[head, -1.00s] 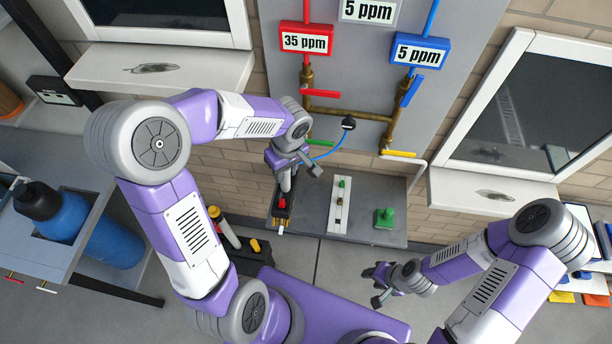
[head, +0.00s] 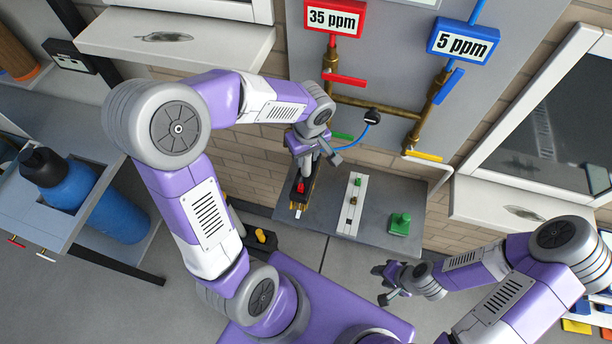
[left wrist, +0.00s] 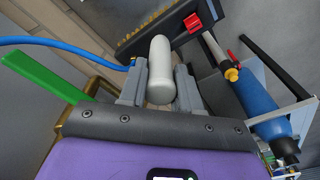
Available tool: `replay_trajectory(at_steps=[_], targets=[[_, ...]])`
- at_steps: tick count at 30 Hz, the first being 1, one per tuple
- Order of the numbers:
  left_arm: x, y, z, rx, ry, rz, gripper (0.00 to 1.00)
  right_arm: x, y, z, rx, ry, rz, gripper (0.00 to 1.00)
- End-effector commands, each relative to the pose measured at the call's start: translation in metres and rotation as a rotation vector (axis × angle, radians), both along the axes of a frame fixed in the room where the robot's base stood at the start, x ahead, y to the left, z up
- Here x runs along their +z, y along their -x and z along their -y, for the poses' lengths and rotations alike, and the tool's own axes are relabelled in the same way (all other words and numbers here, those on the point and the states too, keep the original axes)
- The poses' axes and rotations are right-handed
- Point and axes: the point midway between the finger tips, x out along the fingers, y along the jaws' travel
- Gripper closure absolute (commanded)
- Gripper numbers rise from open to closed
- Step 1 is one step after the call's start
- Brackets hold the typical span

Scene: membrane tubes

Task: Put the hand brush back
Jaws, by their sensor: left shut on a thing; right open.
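My left gripper (head: 312,153) is above the left end of the grey wall shelf (head: 335,222). In the left wrist view its fingers (left wrist: 160,88) are shut on the pale, rounded handle of the hand brush (left wrist: 160,65). A long dark block (left wrist: 145,32) with a brownish, bristle-like edge lies just beyond the handle; I cannot tell whether they are joined. A red part (head: 301,187) shows at that dark piece on the shelf. The gripper hides most of the brush from the head. My right gripper (head: 382,283) is open and empty, below and right of the shelf.
A white strip with knobs (head: 352,205) and a green block (head: 400,223) occupy the shelf. A blue hose (head: 361,139) hangs close to my left gripper. Brass pipes with coloured valve handles (head: 345,78) are above.

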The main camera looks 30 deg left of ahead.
Motion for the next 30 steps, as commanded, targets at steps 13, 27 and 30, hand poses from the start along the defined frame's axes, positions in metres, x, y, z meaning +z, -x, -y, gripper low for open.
replay_trajectory(at_steps=[13, 27, 30], targets=[[-0.045, 0.0, 0.0, 0.0, 0.001, 0.0, 1.0, -0.009, 0.0, 0.0, 0.0, 0.0, 0.001, 0.57], [-0.064, -0.001, 0.0, 0.001, 0.0, 0.005, 1.0, -0.013, 0.0, 0.0, 0.0, 0.0, 0.0, 0.57], [-0.066, -0.001, 0.0, 0.001, 0.0, 0.005, 1.0, -0.017, 0.0, 0.0, 0.0, 0.0, 0.0, 0.57]])
